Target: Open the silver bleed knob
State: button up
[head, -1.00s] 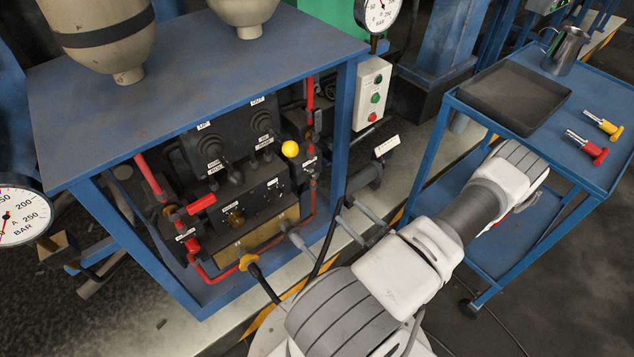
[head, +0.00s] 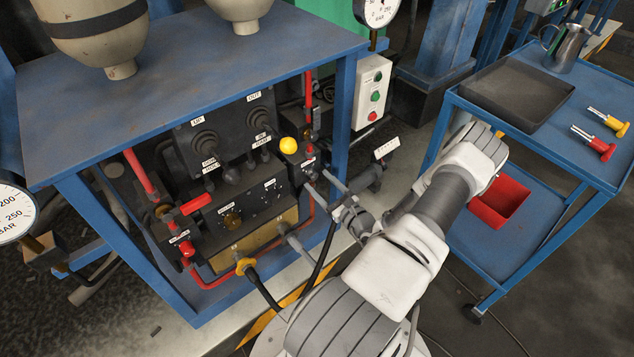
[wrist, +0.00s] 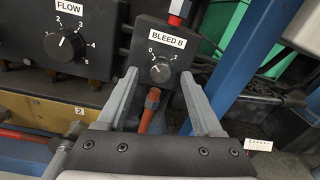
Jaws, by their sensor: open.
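The silver bleed knob (wrist: 160,69) is on the front of a dark block under a white "BLEED B" label (wrist: 166,38) in the wrist view. Scale marks surround it; its exact setting is too small to read surely. My gripper (wrist: 159,78) is open, with one fingertip on each side of the knob. The fingers appear apart from the knob, but the remaining depth is hard to judge. In the head view my gripper (head: 316,180) reaches the right end of the valve panel, where the knob is too small to make out.
A red-orange pipe (wrist: 149,108) runs below the knob between my fingers. A black FLOW knob (wrist: 63,47) is at left. A blue frame post (wrist: 247,55) stands close at right. A blue cart (head: 470,235) is to the right.

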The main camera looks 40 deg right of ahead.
jog(key=shift+w+d, duration=0.15)
jog(key=shift+w, duration=0.8)
grip_shut()
